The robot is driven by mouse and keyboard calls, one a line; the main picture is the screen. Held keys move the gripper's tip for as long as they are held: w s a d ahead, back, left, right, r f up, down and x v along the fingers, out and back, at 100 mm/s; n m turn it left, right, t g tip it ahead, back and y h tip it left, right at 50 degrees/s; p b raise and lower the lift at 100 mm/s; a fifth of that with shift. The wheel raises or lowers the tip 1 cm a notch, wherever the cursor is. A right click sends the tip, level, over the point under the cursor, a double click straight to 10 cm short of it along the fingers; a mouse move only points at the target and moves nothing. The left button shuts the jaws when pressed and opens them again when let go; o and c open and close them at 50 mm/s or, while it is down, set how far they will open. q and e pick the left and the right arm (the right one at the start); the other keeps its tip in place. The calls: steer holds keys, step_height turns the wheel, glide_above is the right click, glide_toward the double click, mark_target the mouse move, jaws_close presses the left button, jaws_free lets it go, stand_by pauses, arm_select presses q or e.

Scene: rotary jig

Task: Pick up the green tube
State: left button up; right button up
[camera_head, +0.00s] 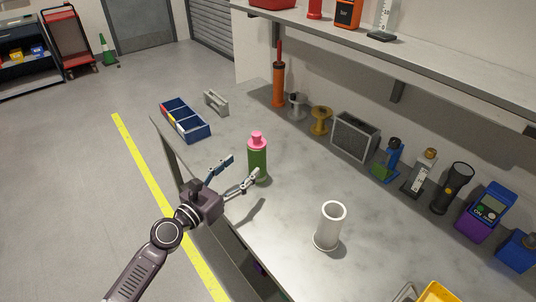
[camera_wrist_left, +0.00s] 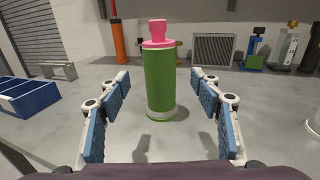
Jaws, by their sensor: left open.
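The green tube (camera_head: 258,160) with a pink cap stands upright on the workbench near its left edge. In the left wrist view the green tube (camera_wrist_left: 159,85) stands centred ahead, beyond the two blue-padded fingers. My left gripper (camera_head: 236,170) is open and empty, its fingers pointing toward the tube. In the left wrist view my left gripper (camera_wrist_left: 160,100) has a finger on each side of the tube in the picture, with a clear gap on both sides. My right gripper does not show.
A white cylinder (camera_head: 330,227) stands on the bench right of the tube. A blue bin (camera_head: 185,121) and a grey bracket (camera_head: 216,102) lie beyond it. An orange tube (camera_head: 279,84), spools, a grey box (camera_head: 355,137) and several tools line the wall. Bench around the green tube is clear.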

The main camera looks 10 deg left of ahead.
mark_target(251, 159)
arm_select(q)
steer(key=shift+x, duration=1.1)
steer(key=shift+w, duration=0.3)
steer(key=shift+w+d, duration=0.2)
steer(key=shift+w, duration=0.15)
steer(key=x, duration=0.4)
steer(key=shift+f, duration=0.25)
steer(key=shift+w+d, duration=0.1)
steer(key=shift+w, duration=0.3)
steer(key=c, duration=1.4)
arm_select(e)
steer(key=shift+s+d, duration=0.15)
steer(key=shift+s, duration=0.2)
